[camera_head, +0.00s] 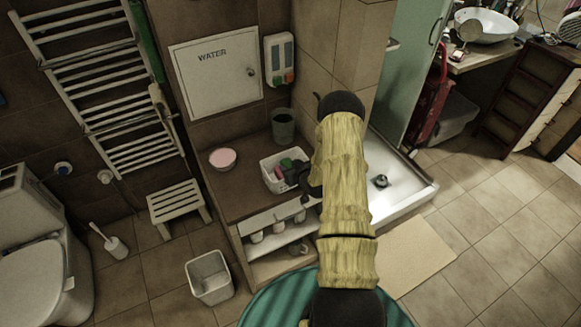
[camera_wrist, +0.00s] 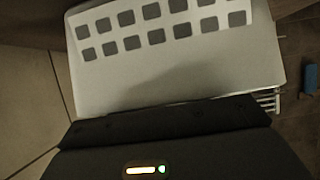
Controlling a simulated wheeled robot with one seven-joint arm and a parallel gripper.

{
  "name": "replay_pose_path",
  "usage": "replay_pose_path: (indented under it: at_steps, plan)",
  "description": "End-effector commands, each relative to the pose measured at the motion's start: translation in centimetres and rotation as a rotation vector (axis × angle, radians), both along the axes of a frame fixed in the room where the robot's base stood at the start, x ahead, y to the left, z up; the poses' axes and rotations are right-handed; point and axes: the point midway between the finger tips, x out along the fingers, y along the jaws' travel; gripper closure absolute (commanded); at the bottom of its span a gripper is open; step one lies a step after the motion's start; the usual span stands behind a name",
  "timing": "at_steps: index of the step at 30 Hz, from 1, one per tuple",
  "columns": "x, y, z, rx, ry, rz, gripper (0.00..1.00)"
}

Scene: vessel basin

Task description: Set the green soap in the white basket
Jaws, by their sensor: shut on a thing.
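The white basket (camera_head: 267,176) stands on the brown counter in the head view, near its front right part. The green soap (camera_head: 287,163) shows over the inside of the basket, beside the dark fingers of my gripper (camera_head: 297,174). My gripper is shut on the soap at the basket; its fingertips are partly hidden, and I cannot tell whether the soap touches the basket floor. In the wrist view a white wall with rows of grey square holes, seemingly the basket (camera_wrist: 180,70), lies ahead of my dark gripper body; the soap is not visible there.
A small pink object (camera_head: 278,173) is in the basket. A pink-topped bowl (camera_head: 222,158) and a dark cup (camera_head: 283,125) stand on the counter (camera_head: 235,190). A wall dispenser (camera_head: 280,60) hangs behind. A shower tray (camera_head: 400,185) lies right.

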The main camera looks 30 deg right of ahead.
Motion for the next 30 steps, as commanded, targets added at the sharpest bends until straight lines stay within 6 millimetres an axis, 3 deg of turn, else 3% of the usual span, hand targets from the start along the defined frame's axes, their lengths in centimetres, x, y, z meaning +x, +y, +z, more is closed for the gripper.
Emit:
replay_pose_path:
  at_steps: [3,4,6,7,19,26,30]
  plan:
    - [0.0,0.1,-0.4,0.0,0.0,0.001,0.82]
    - [0.0,0.1,-0.2,0.0,0.0,0.001,0.53]
    - [0.0,0.2,-0.2,0.0,0.001,0.002,0.39]
    - [0.0,0.2,-0.2,0.001,0.001,0.003,0.37]
    - [0.2,0.7,-0.1,0.0,0.0,0.011,0.37]
    - [0.1,0.4,1.3,0.0,0.0,0.007,0.37]
    - [-1.8,0.1,1.6,-0.001,0.001,0.003,0.37]
